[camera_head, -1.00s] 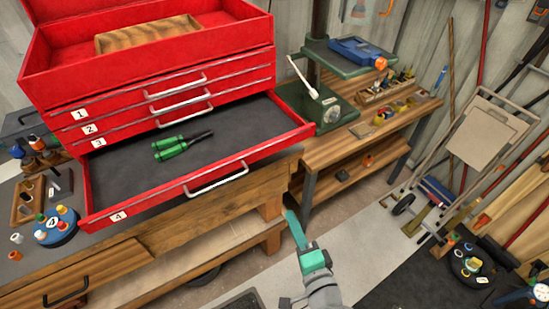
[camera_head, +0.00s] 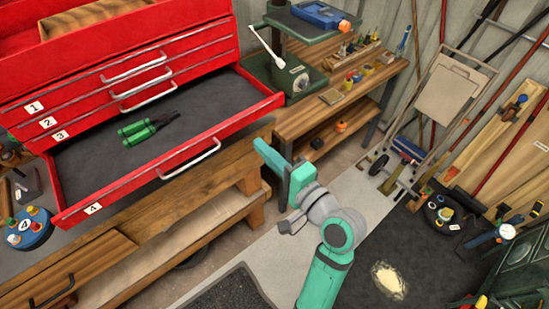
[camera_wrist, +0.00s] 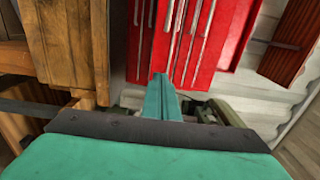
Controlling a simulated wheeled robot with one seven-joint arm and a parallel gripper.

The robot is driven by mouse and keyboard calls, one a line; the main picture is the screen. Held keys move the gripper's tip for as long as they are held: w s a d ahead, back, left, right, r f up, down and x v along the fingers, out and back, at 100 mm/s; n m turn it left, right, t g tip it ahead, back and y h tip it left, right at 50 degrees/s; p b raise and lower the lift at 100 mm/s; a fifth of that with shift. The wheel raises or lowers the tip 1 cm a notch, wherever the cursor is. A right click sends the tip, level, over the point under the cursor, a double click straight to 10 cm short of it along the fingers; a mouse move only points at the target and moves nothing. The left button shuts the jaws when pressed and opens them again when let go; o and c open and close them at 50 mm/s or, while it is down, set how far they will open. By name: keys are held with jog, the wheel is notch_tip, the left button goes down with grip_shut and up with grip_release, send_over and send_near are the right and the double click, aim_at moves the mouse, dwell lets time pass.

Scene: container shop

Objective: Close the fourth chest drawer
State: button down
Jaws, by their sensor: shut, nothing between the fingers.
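The red tool chest (camera_head: 200,52) stands on a wooden workbench at the upper left of the head view. Its drawers marked 1, 2 and 3 are shut. The fourth drawer (camera_head: 125,188), marked 4, is pulled well out, with a silver bar handle (camera_head: 190,161) on its front. Two green-handled tools (camera_head: 145,127) lie on its dark lining. My green gripper (camera_head: 262,147) is shut and empty, to the right of the drawer front and apart from its handle. In the wrist view the shut fingers (camera_wrist: 161,95) point towards the red chest (camera_wrist: 222,35).
The wooden workbench (camera_head: 205,205) lies below the drawer. A second bench (camera_head: 310,118) with a green drill press (camera_head: 285,75) stands to its right. A folded hand truck (camera_head: 450,100) leans at the right wall. Pale floor (camera_head: 345,205) is open around my arm.

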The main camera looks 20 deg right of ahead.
aim_at(238, 125)
jog(key=x, duration=0.6)
jog(key=shift+w, duration=0.25)
jog(key=shift+w+a, duration=0.3)
jog(key=shift+w, duration=0.05)
jog(key=shift+w+d, duration=0.1)
